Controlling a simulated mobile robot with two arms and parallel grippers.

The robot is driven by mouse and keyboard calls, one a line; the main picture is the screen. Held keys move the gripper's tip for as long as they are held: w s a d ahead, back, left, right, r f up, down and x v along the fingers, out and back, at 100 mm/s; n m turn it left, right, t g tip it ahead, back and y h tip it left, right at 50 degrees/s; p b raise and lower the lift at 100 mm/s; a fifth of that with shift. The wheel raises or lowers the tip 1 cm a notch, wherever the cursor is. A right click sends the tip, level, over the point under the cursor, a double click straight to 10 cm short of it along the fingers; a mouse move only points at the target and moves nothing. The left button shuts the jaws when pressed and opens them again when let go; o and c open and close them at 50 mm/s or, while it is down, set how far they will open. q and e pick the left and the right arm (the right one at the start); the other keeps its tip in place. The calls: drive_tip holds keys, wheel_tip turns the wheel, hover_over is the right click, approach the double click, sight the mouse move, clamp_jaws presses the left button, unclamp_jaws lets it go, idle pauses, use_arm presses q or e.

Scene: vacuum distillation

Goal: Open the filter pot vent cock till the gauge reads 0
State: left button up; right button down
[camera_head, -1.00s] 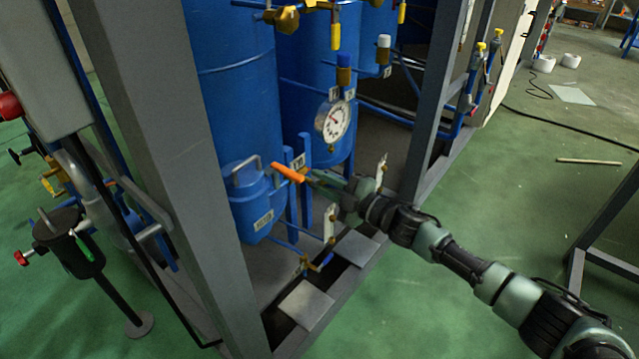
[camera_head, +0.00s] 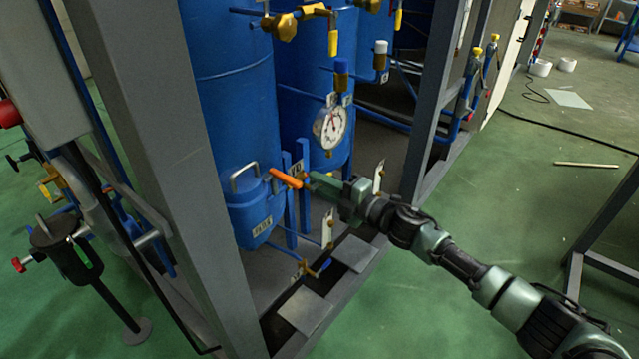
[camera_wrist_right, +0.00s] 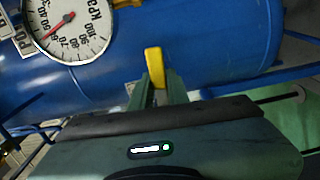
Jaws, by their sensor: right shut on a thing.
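The filter pot (camera_head: 250,212) is a small blue pot with a grey bail handle, low in the frame. An orange cock handle (camera_head: 286,178) sticks out beside its top. My right gripper (camera_head: 310,179) is at the near end of this handle. In the right wrist view, my gripper (camera_wrist_right: 158,88) is shut on a handle that looks yellow there (camera_wrist_right: 154,62). The dial gauge (camera_head: 331,124) hangs above the gripper. My left gripper is out of view.
A grey frame post (camera_head: 165,150) stands left of the pot, and another post (camera_head: 437,95) stands to the right. Large blue tanks (camera_head: 228,95) rise behind. A small cock with a blue handle (camera_head: 322,267) sits low under my arm.

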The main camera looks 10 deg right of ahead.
drive_tip(key=shift+f, duration=0.1)
drive_tip(key=c, duration=1.4)
unclamp_jaws()
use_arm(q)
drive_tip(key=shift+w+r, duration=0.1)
use_arm(e)
drive_tip(key=shift+o, duration=0.2)
